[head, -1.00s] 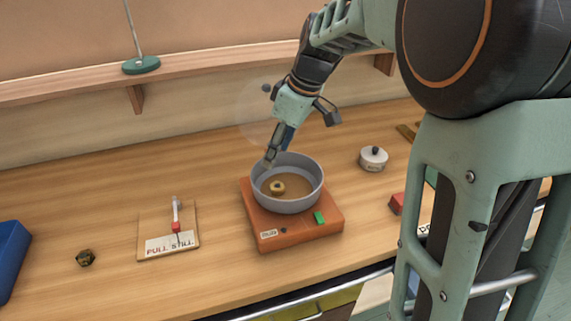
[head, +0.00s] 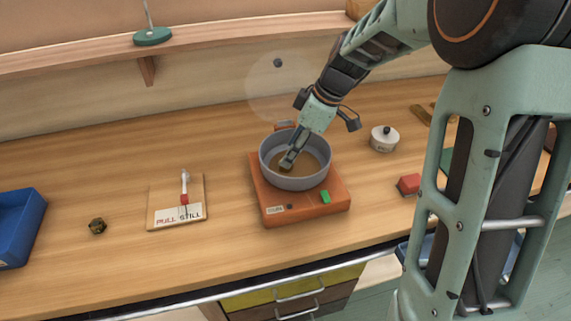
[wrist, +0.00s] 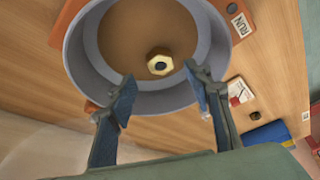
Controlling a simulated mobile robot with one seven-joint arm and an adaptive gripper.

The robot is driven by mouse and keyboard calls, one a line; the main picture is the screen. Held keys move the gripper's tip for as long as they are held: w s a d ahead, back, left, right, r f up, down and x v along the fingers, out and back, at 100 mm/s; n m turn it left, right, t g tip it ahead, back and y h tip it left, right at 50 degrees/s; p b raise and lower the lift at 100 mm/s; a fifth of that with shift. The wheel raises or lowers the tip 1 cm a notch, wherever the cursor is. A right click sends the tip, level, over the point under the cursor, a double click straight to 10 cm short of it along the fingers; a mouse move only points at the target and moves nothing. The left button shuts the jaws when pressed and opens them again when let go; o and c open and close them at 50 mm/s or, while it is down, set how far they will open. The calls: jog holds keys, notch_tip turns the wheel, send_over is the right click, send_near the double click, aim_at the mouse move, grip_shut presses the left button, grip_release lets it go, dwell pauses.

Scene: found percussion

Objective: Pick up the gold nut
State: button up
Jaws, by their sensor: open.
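The gold nut (wrist: 160,63) lies on the brown floor of a round grey pan (wrist: 217,60), hole facing up. The pan (head: 265,165) sits on an orange box marked RUN (head: 330,209) with a green button. My gripper (head: 287,163) reaches down into the pan in the head view, where it mostly or wholly hides the nut. In the wrist view my gripper (wrist: 160,76) is open and empty. Its two blue-grey fingers are spread over the pan's near rim, with the nut just beyond the gap between their tips.
A small dark nut-like piece (head: 97,226), a board reading PULL STILL (head: 163,198) and a blue bin (head: 18,225) stand left. A white lidded pot (head: 384,139) and red block (head: 409,184) are right. A translucent disc (head: 262,90) is behind the pan.

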jog(key=shift+x, duration=2)
jog(key=shift+s, duration=0.1)
grip_shut()
